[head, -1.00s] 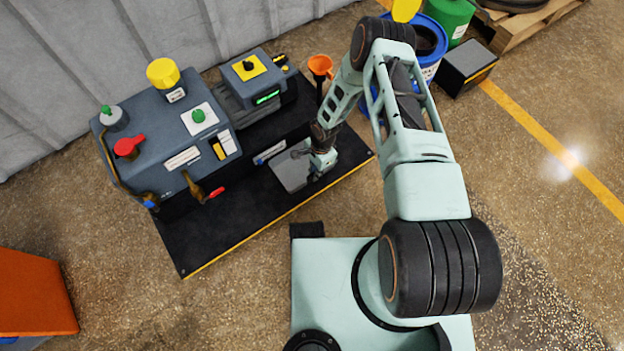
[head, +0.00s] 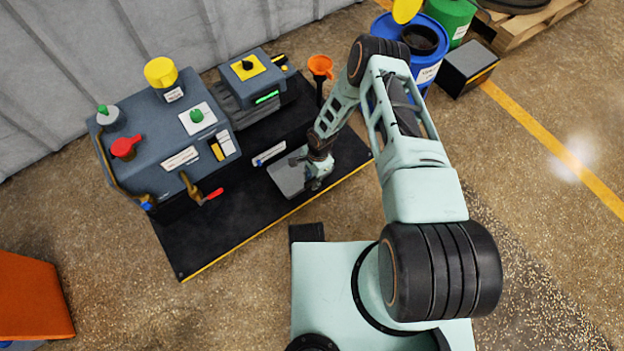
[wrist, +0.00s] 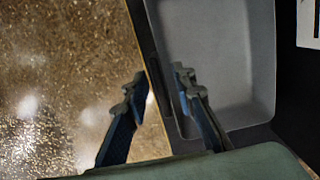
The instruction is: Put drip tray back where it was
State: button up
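The drip tray (head: 285,182) is a shallow grey tray lying on the black base plate, at the front of the machine. It also shows in the wrist view (wrist: 232,65), with its floor empty. My gripper (head: 316,182) is low at the tray's right side in the head view and hides part of it. In the wrist view my gripper (wrist: 160,82) is open. One finger is outside the tray's near wall and the other overlaps the tray's inside, with the rim between them. A gap shows between the fingers. I cannot tell whether either finger touches the tray.
The black base plate (head: 225,235) has a yellow front edge. The grey pump unit (head: 165,125) with valves stands to the left. An orange funnel (head: 320,66) stands behind my arm. A blue drum (head: 428,45) and a dark box (head: 467,68) are at the back right.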

notch_tip(320, 180, up, 12)
jog(key=d+p, duration=0.1)
jog(key=p, duration=0.3)
jog(key=shift+w+d, duration=0.15)
jog(key=shift+w, duration=0.2)
jog(key=shift+r, duration=0.1)
